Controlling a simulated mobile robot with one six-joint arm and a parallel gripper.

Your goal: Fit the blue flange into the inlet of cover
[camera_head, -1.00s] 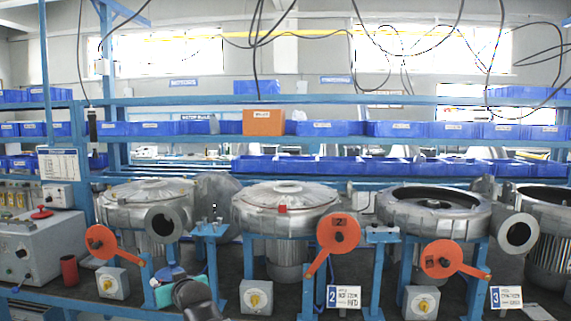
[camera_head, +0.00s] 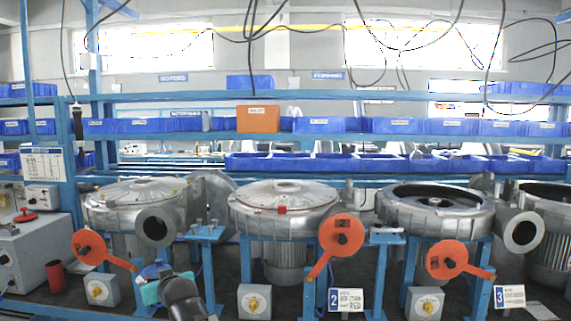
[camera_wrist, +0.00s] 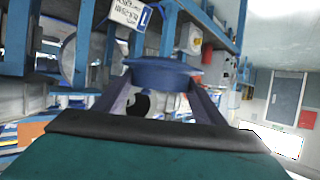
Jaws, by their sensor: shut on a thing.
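My gripper (camera_wrist: 158,105) is shut on the blue flange (camera_wrist: 160,72), a round blue ring held between its two fingers in the wrist view. In the head view the flange (camera_head: 154,270) is small and partly hidden by my arm, low at the front left. Two grey metal blowers with closed round covers stand behind it: the left cover (camera_head: 138,198) and the middle cover (camera_head: 284,198).
A third blower (camera_head: 434,203) at the right has an open top. A grey control cabinet (camera_head: 36,258) is at the left. Blue bins (camera_head: 322,125) line the shelf behind.

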